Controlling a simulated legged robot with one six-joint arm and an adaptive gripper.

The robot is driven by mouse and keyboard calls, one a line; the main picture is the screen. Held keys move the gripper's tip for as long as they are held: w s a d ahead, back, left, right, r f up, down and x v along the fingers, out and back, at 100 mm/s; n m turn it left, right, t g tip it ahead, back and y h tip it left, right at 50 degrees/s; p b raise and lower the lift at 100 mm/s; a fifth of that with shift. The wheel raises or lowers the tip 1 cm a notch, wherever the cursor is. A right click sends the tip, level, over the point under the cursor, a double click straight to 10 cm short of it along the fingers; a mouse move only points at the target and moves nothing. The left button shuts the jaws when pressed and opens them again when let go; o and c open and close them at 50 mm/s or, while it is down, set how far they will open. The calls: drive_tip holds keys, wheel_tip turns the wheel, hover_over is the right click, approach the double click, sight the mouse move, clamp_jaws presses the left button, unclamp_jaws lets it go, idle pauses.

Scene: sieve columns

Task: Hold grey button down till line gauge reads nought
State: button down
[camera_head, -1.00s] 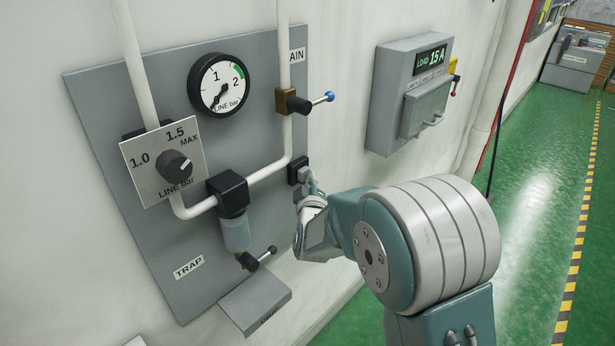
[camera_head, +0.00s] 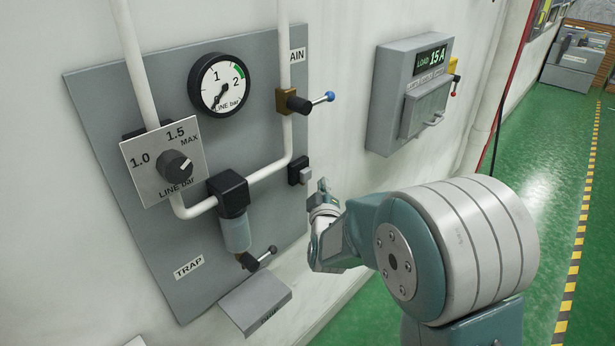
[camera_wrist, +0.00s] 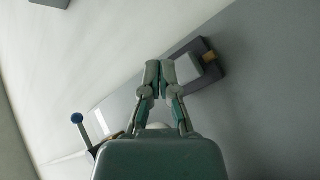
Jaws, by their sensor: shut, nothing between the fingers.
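The grey button (camera_head: 305,176) stands out from a small dark housing at the right edge of the grey panel (camera_head: 190,262). The round line gauge (camera_head: 219,84) is at the panel's top; its black needle points to the lower left, at the low end of the scale below 1. My gripper (camera_head: 322,186) is shut and empty, to the right of the button with a visible gap between them. In the wrist view the closed fingertips (camera_wrist: 160,66) appear beside the button (camera_wrist: 187,66), overlapping its near edge in the picture.
A selector knob (camera_head: 174,164), a trap with a black lever (camera_head: 262,257) and a grey tray (camera_head: 255,300) are to the left. A load box (camera_head: 408,95) hangs right.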

drive_tip(key=shift+s+d, duration=1)
drive_tip(key=shift+d, duration=0.2)
drive_tip(key=s+d+r+m+g, duration=0.55)
drive_tip(key=s+d, duration=0.25)
drive_tip(key=s, duration=0.3)
drive_tip(key=s+d+m+g+h, duration=0.1)
drive_tip(key=s+d+m+g, duration=0.1)
drive_tip(key=s, duration=0.8)
drive_tip(key=s+d+f+m+g+h, duration=0.1)
drive_tip(key=s+d+m+g, duration=0.2)
drive_tip(key=s, duration=0.8)
drive_tip(key=shift+s+d+g, duration=0.2)
drive_tip(key=shift+d+g, duration=1.05)
drive_tip(key=shift+f+m, duration=0.1)
drive_tip(key=shift+m, duration=0.15)
